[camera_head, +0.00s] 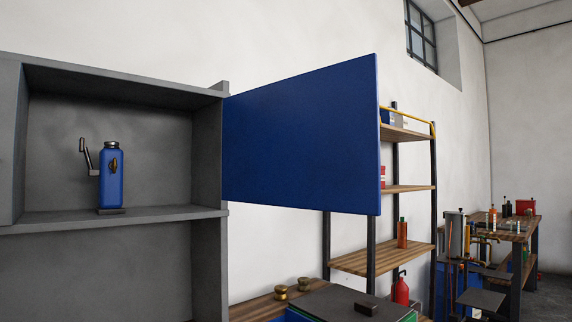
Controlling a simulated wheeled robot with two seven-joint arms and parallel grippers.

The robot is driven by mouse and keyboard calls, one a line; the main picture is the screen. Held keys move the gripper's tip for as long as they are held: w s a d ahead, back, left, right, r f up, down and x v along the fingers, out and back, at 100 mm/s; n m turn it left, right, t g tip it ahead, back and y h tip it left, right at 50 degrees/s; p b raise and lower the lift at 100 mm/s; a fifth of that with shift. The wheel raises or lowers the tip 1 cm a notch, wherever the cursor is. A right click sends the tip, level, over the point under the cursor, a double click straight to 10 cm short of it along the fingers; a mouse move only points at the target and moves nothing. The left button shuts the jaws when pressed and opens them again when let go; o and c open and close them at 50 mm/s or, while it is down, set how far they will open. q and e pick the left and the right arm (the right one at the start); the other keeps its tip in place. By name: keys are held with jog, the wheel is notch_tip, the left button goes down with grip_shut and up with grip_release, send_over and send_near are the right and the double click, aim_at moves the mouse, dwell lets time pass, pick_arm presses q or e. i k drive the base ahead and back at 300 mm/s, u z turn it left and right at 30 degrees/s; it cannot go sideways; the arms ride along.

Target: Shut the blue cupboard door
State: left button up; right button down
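The blue cupboard door (300,140) stands wide open, swung out to the right of the grey cupboard (209,150) and hinged on its right side. Its flat blue face shows, and I see no handle on it. The upper compartment is uncovered. A blue bottle-like device (111,178) with a crank on its left stands upright on the compartment's shelf. Neither of my grippers shows in the head view.
A shelf rack (405,189) with wooden boards stands behind the door to the right. Below the door, a bench (258,308) carries brass knobs (281,292) and a dark-topped box (335,302). A workbench (512,234) stands farther right. The space before the compartment looks clear.

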aim_at(310, 141)
jog(key=z, duration=1.6)
jog(key=i, duration=2.25)
jog(key=u, duration=3.45)
jog(key=k, duration=0.5)
jog(key=u, duration=1.15)
jog(key=i, duration=0.65)
jog(key=z, duration=0.4)
